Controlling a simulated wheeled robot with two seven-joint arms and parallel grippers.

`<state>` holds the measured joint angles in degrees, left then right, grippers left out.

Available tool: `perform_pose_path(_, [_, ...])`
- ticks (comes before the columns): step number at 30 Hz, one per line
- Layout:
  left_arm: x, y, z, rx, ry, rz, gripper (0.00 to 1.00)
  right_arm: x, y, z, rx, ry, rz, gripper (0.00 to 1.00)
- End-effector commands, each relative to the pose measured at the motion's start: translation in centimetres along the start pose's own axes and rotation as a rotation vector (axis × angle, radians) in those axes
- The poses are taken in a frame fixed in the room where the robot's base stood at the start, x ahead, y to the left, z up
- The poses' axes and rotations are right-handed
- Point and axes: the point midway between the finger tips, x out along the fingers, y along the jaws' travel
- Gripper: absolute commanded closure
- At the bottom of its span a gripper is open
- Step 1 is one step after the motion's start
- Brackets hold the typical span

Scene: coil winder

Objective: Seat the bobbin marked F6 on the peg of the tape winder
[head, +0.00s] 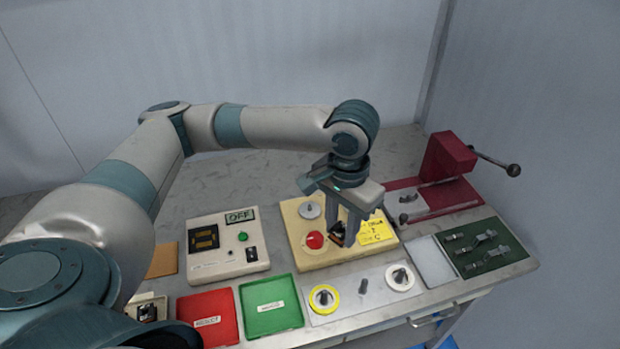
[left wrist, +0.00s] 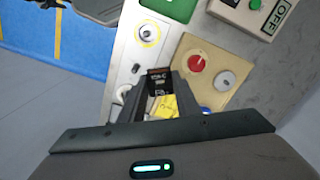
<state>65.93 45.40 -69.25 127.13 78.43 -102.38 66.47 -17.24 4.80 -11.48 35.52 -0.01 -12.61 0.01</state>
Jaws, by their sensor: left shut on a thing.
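The tape winder (head: 312,258) is a tan box with a red knob (head: 315,240), a grey disc (head: 309,209) and a yellow note (head: 374,230). It also shows in the left wrist view (left wrist: 187,45). My left gripper (head: 343,238) points down over its right part and is shut on a small dark bobbin (head: 337,239). In the left wrist view the bobbin (left wrist: 158,80) lies between the fingers with its printed label facing the camera; I cannot read the mark surely. The winder's peg is hidden, so I cannot tell whether the bobbin touches it. My right gripper is out of view.
A meter box (head: 228,247) stands left of the winder. Red (head: 208,318) and green (head: 271,307) trays and a grey plate (head: 348,301) with a yellow and a white ring lie in front. A red press (head: 447,175) and a dark green tray (head: 483,249) are at right.

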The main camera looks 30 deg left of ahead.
Motion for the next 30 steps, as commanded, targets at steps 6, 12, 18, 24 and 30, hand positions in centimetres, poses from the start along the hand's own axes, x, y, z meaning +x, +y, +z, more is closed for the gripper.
perform_pose_path(6, [-0.2,-1.4,-2.0,0.268,-0.001,0.001,0.93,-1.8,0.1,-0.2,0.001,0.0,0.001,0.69])
perform_pose_path(12, [0.2,-3.1,-3.8,0.549,-0.001,0.0,0.93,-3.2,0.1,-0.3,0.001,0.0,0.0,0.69])
perform_pose_path(18, [0.8,-5.1,-5.4,0.828,-0.002,0.0,0.93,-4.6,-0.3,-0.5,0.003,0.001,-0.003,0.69])
perform_pose_path(24, [1.4,-7.5,-6.7,1.105,-0.003,0.0,0.93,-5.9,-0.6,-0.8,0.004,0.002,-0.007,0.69])
perform_pose_path(30, [2.2,-10.0,-7.6,1.384,-0.002,0.0,0.93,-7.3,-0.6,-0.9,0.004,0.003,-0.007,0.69])
